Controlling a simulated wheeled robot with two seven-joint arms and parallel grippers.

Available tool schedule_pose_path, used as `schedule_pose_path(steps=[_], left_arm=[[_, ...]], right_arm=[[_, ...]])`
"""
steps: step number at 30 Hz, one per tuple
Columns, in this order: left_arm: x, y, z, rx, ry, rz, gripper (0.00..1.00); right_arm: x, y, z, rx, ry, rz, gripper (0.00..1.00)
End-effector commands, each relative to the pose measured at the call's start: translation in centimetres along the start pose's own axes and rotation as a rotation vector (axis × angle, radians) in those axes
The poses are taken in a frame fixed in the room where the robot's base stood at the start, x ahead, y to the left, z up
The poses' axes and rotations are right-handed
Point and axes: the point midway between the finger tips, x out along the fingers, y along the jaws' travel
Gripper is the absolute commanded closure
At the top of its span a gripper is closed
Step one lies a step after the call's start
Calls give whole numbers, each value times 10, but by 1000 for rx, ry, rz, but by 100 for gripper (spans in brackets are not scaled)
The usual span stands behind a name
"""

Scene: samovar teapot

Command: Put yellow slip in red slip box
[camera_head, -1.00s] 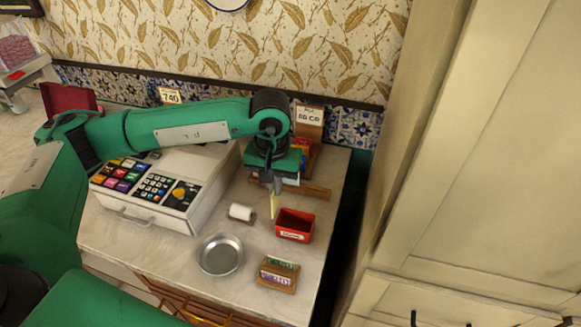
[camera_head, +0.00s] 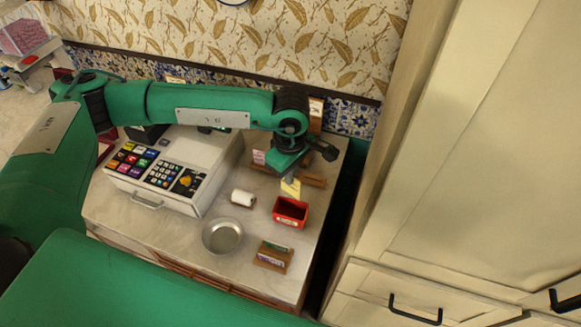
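The yellow slip (camera_head: 291,187) hangs from my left gripper (camera_head: 291,177), which is shut on its upper part. The slip is above and just behind the red slip box (camera_head: 290,211), near its back edge in the picture. The red box is open at the top, looks dark and empty inside, and has a white label on its front. I cannot tell the exact height of the slip over the box. My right gripper is not in view.
A white cash register (camera_head: 180,170) stands left of the box. A paper roll (camera_head: 243,198), a round metal dish (camera_head: 222,236) and a small wooden holder (camera_head: 273,256) are close by. A wooden rack (camera_head: 313,181) is behind. Cabinets (camera_head: 470,150) rise at right.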

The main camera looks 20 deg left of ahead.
Motion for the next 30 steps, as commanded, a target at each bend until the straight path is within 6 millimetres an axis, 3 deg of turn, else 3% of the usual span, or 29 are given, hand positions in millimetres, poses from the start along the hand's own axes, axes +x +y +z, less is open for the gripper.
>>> schedule_pose_path(steps=[10, 22, 30], left_arm=[[14, 0, 0, -13, 1, -1, 100], [52, 0, 0, -11, 1, 0, 100], [81, 0, 0, -11, 1, 0, 100]], right_arm=[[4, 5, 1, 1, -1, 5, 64], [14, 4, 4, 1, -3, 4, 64], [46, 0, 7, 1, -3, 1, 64]])
